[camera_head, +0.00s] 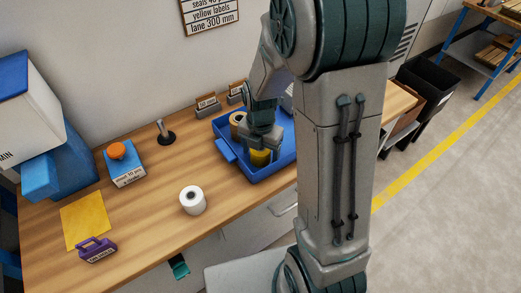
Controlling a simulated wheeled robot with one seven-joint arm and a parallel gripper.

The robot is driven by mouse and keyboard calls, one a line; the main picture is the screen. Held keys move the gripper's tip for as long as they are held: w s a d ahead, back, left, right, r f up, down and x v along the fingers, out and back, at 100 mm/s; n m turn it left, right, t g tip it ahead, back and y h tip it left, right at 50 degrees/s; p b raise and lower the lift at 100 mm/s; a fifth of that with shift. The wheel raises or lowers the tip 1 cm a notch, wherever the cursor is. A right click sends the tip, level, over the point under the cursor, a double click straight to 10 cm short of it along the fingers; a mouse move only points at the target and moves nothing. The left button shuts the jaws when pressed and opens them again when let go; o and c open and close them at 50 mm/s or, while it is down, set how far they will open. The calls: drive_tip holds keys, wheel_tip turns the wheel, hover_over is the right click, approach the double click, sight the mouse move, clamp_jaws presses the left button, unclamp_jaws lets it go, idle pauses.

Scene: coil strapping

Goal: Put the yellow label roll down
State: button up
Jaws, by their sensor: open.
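The yellow label roll (260,158) is in the blue tray (228,150) on the wooden bench, directly below my gripper (263,145). Its top is partly hidden by the gripper. My gripper points down and is open, with its fingers at the roll's upper part. I cannot tell whether the fingers touch the roll, or whether the roll rests flat on the tray floor. My arm hides the tray's right side.
A tan roll (236,119) is in the tray's back left. A white roll (192,201) stands on the bench in front. A blue box with an orange knob (117,150), yellow sheet (85,219) and purple block (97,250) are left. Bare wood lies between.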

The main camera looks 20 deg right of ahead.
drive_tip(key=shift+r, duration=0.1)
wheel_tip(320, 180, up, 12)
drive_tip(key=s+r+m+t, duration=0.1)
drive_tip(key=s+m, duration=0.5)
drive_tip(key=m, duration=0.7)
drive_tip(key=s+r+m+t, duration=0.2)
drive_tip(key=s+m, duration=0.5)
drive_tip(key=m, duration=0.7)
drive_tip(key=shift+s+d+r, duration=0.2)
drive_tip(key=shift+d+r, duration=0.1)
drive_tip(key=shift+r, duration=0.25)
